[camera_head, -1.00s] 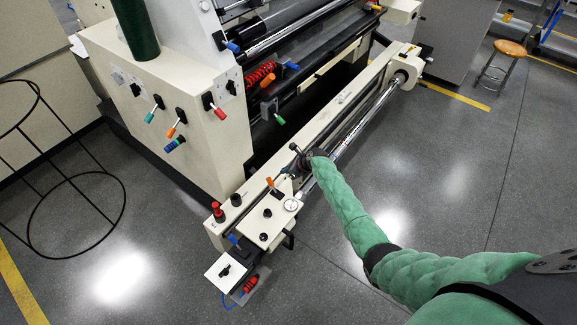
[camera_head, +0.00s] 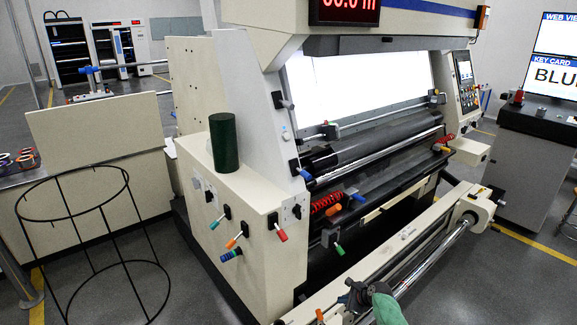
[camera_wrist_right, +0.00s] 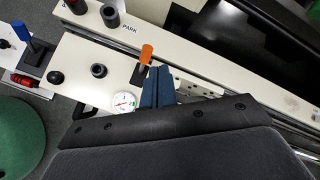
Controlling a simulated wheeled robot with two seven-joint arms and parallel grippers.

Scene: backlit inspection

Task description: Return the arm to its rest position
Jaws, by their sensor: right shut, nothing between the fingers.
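My right arm, in a green sleeve, comes in at the bottom of the head view. Its dark gripper (camera_head: 355,296) is over the front beam (camera_head: 415,235) of the cream machine. In the right wrist view the two dark blue fingers (camera_wrist_right: 158,86) are together with nothing between them. They point at the machine's cream panel, close to an orange-tipped lever (camera_wrist_right: 146,54) and a round white gauge (camera_wrist_right: 124,102). I cannot tell whether they touch anything. My left gripper is not in view.
The machine has a lit white panel (camera_head: 360,85) and several coloured levers on its front. A dark green cylinder (camera_head: 224,141) stands on its cream cabinet. A black wire frame (camera_head: 90,245) stands at left. A grey cabinet (camera_head: 535,165) is at right.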

